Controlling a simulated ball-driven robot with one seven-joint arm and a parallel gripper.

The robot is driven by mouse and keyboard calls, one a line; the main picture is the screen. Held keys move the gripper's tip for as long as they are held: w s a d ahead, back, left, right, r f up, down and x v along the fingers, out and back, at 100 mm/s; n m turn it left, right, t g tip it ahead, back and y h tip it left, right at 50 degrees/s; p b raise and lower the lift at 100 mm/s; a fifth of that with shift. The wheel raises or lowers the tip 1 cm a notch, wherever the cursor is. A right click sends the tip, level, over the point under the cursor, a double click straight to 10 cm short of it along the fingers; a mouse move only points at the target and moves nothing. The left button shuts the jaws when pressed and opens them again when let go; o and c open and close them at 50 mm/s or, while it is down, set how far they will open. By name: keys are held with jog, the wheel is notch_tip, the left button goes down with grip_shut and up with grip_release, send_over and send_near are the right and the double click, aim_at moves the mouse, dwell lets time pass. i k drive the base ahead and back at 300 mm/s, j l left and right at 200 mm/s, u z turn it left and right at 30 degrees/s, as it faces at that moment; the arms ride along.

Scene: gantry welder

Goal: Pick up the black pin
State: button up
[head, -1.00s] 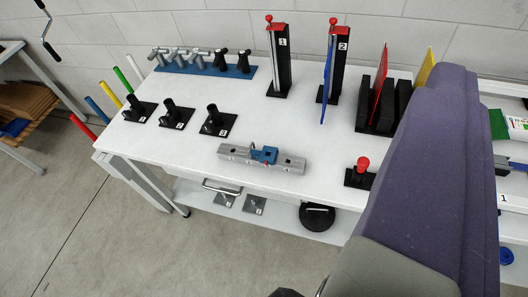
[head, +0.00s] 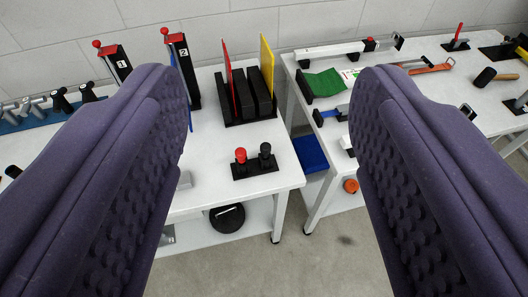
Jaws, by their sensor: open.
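A black pin (head: 265,152) with a round knob stands upright in a small black base (head: 256,171) near the front right corner of the white table. A red-topped pin (head: 240,157) stands just left of it in the same base. My gripper (head: 268,85) shows as two purple, bumpy-padded fingers, one on each side of the picture. It is wide open, with nothing between the pads. In the picture the black pin lies between the fingers, apart from both.
A black rack (head: 227,112) with red and yellow upright panels stands behind the pins. Two numbered black stands (head: 193,92) are to its left, partly behind a finger. A gap separates this table from a second table (head: 330,135) holding tools.

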aim_at(265, 147)
jog(key=i+j, duration=0.1)
jog(key=i, duration=0.55)
jog(key=i+z, duration=0.1)
jog(key=i, duration=0.6)
